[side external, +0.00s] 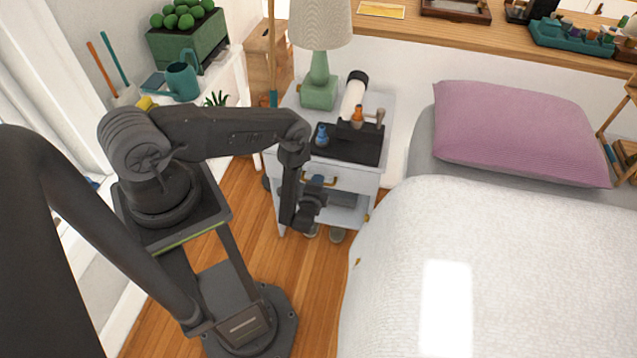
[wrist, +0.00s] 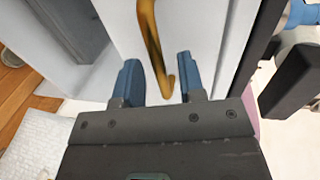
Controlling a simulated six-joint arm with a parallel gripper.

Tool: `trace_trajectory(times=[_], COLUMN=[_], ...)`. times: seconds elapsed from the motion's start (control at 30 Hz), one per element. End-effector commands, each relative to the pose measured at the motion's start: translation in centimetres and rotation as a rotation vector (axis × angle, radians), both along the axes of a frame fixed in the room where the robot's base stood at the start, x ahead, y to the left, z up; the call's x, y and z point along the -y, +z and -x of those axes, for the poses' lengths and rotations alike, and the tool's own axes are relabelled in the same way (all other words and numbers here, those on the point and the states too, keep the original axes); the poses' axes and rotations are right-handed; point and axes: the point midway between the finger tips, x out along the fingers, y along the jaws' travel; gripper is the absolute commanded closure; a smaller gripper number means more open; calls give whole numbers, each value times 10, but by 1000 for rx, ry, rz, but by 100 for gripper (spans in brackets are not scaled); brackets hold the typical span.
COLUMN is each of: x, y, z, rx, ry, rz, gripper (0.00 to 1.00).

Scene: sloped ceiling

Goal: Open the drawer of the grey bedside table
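The grey bedside table (side external: 377,182) stands between the white shelf and the bed. Its drawer front (wrist: 205,30) carries a brass handle (wrist: 153,45), which also shows in the side external view (side external: 326,181). The drawer looks closed. My gripper (wrist: 157,82) faces the drawer front in the wrist view. Its two blue fingers are apart, with the lower end of the handle between them. I see gaps on both sides of the handle, so neither finger seems to touch it. In the side external view my arm hides part of the table's front.
A green lamp (side external: 319,93), a white cylinder with a dark cap (side external: 352,98) and a black caddy (side external: 356,147) stand on the table top. An open shelf (side external: 347,214) is below the drawer. The bed (side external: 470,260) is close on the right. Wooden floor (side external: 315,290) lies in front.

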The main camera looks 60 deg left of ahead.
Motion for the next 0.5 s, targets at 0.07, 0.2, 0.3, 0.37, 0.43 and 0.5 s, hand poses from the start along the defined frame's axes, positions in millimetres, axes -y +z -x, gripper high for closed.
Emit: trace_trajectory(times=[0.07,0.2,0.3,0.37,0.43,0.5], x=[-5,-9,-9,-9,-9,-9], y=[-1,-3,-3,-3,-3,-3], z=[-5,-8,-9,-9,-9,-9], rx=[1,-1,-1,-1,-1,-1], ry=[1,0,0,0,0,0], rz=[0,-1,-1,-1,-1,-1], gripper=[64,64,64,64,64,68])
